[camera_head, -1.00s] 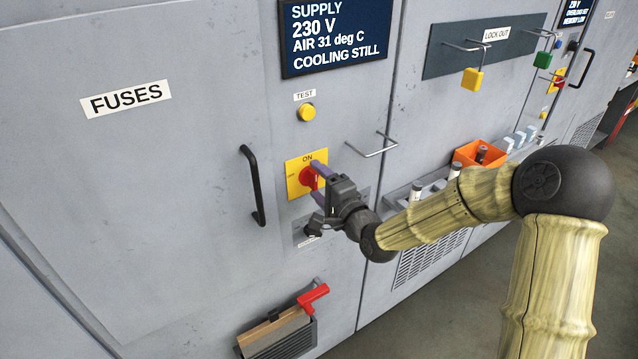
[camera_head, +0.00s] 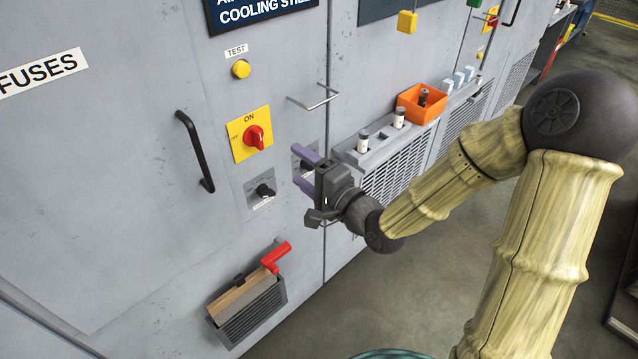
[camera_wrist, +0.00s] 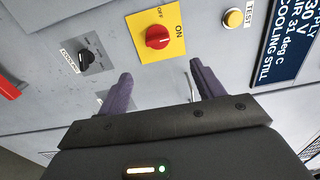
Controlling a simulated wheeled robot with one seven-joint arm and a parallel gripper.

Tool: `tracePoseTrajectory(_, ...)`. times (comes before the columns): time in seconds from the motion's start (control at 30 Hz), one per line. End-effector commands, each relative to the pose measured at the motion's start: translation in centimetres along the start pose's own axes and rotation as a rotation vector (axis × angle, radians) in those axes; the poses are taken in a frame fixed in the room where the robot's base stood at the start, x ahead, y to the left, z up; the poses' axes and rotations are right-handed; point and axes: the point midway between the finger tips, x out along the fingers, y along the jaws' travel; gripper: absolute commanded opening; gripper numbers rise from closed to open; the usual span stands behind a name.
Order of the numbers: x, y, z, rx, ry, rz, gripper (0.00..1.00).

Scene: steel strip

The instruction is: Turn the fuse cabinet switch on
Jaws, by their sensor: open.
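The fuse cabinet switch is a red rotary knob (camera_head: 257,138) on a yellow plate (camera_head: 238,148) marked ON at the top and OFF at the left. Its grip looks roughly upright, toward ON, but it is small in the head view. In the wrist view the red knob (camera_wrist: 158,37) lies ahead of the fingers, and its ridge seems to run toward the ON label. My gripper (camera_head: 305,169) is open and empty, to the lower right of the switch and apart from it. Its two purple fingers (camera_wrist: 161,72) are spread in the wrist view.
A yellow TEST button (camera_head: 241,69) sits above the switch, a black door handle (camera_head: 196,150) to its left. A black cooling knob (camera_head: 265,190) is below. A wire hook (camera_head: 315,97), a ledge with fuses (camera_head: 383,140) and an orange bin (camera_head: 421,104) are right. A red-handled item (camera_head: 276,256) juts out below.

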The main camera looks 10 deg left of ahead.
Motion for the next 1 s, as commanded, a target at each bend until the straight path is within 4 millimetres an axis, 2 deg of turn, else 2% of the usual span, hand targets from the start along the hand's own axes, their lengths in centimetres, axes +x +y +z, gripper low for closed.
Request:
tracePoseTrajectory(0.03,-0.5,0.6,-0.1,-0.005,0.003,0.0,0.67)
tracePoseTrajectory(0.2,-2.0,0.8,0.0,-0.007,0.003,0.003,0.67)
tracePoseTrajectory(0.5,-3.3,0.1,-0.3,-0.003,0.001,-0.015,0.67)
tracePoseTrajectory(1.0,-4.6,0.4,0.1,-0.001,0.0,0.005,0.67)
